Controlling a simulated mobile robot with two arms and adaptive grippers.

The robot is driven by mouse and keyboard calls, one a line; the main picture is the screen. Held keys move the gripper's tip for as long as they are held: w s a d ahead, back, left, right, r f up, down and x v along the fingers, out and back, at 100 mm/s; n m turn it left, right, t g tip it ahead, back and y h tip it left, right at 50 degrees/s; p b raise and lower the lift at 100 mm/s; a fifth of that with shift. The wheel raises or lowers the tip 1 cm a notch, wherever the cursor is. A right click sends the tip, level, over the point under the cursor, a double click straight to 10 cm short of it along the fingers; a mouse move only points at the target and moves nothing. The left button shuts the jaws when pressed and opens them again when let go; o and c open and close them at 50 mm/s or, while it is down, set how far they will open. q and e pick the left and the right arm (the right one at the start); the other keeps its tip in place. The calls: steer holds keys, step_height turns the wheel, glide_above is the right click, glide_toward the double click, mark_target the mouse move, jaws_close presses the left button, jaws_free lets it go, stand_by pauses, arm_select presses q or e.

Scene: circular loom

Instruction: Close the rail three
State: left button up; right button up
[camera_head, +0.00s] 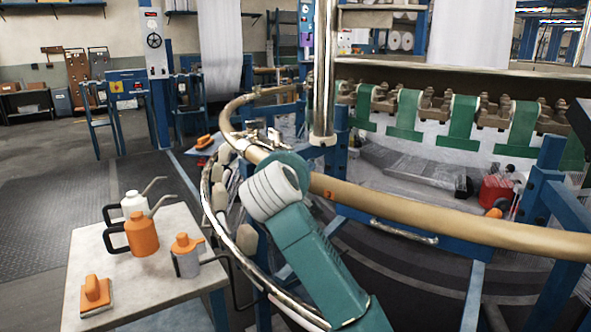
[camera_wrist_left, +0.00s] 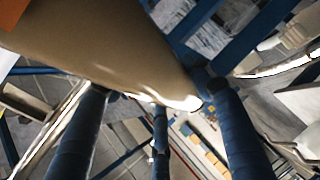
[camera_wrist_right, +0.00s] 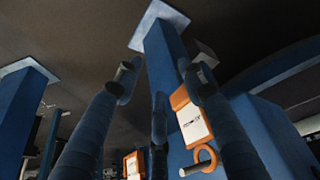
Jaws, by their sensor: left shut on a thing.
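A tan curved rail (camera_head: 420,212) runs round the loom, from the back left, behind my teal and grey arm, to the right edge. A small orange mark sits on it just right of the arm. I cannot tell which section is rail three. In the left wrist view the rail (camera_wrist_left: 110,45) crosses the top, with an orange patch at its left end. My left gripper (camera_wrist_left: 160,92) has its dark fingers against the rail's lower edge and is shut on it; the exact contact is partly hidden. My right gripper (camera_wrist_right: 155,75) has its fingers spread, with nothing visibly held between them.
A small table (camera_head: 150,285) at the left holds a white oil can (camera_head: 134,205), an orange oil can (camera_head: 141,236), a grey-orange bottle (camera_head: 186,258) and an orange-handled tool (camera_head: 95,293). A steel post (camera_head: 325,75) stands by the rail. Orange-framed tags (camera_wrist_right: 191,117) hang near my right fingers, beside blue posts.

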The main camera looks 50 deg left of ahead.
arm_select(q)
steer(key=shift+s+f, duration=0.1)
steer(key=shift+f, duration=0.75)
steer(key=o, duration=1.7)
steer(key=shift+d, duration=0.25)
steer(key=shift+r, duration=0.1)
steer(key=shift+s+a+r, duration=0.1)
steer(key=shift+a+r, duration=0.1)
steer(key=shift+r, duration=0.35)
steer(key=r, duration=0.9)
steer(key=shift+w+d+r, duration=0.3)
steer(key=shift+w+r, duration=0.1)
